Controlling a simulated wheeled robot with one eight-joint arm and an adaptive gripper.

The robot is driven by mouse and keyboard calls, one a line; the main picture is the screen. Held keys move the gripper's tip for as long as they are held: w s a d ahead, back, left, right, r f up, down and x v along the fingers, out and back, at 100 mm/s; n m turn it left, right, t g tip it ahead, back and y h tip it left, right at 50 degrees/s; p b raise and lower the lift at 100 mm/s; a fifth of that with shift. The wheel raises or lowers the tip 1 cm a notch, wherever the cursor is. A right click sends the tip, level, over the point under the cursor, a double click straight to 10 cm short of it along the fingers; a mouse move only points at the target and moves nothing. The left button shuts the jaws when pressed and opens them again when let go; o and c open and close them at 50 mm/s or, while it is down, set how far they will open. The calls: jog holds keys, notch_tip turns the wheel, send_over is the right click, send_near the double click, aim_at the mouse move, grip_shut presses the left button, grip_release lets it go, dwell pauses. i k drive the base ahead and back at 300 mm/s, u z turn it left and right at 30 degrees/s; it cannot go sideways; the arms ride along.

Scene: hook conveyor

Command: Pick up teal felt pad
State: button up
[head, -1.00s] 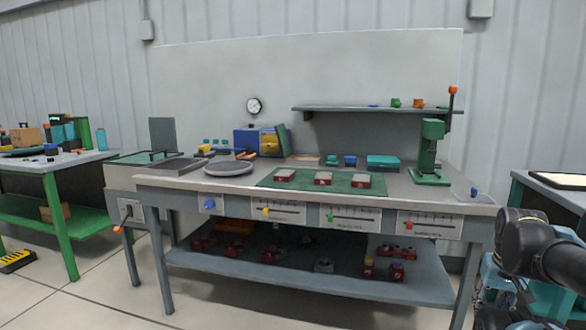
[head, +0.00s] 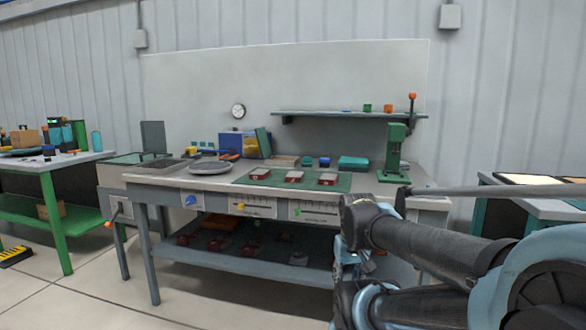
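A flat teal block-like piece (head: 354,163) lies at the back of the grey workbench (head: 160,178), left of the green press; it is the closest match to the teal felt pad, but its felt surface cannot be made out at this size. Nothing touches it from my side. My arm reaches in from the lower right, in front of the bench's right part, and hides some of its front and lower shelf. I cannot make out my gripper's fingers in this view.
A green mat (head: 250,181) with red-and-white blocks lies in front of the teal piece. A green press (head: 395,150) stands to its right, and small green (head: 308,161) and blue (head: 324,162) pieces to its left. A wall shelf (head: 340,113) hangs above. Another table (head: 485,181) stands at right.

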aim_at(306, 162)
jog(key=u, duration=0.1)
jog(key=i, duration=1)
jog(key=z, duration=0.05)
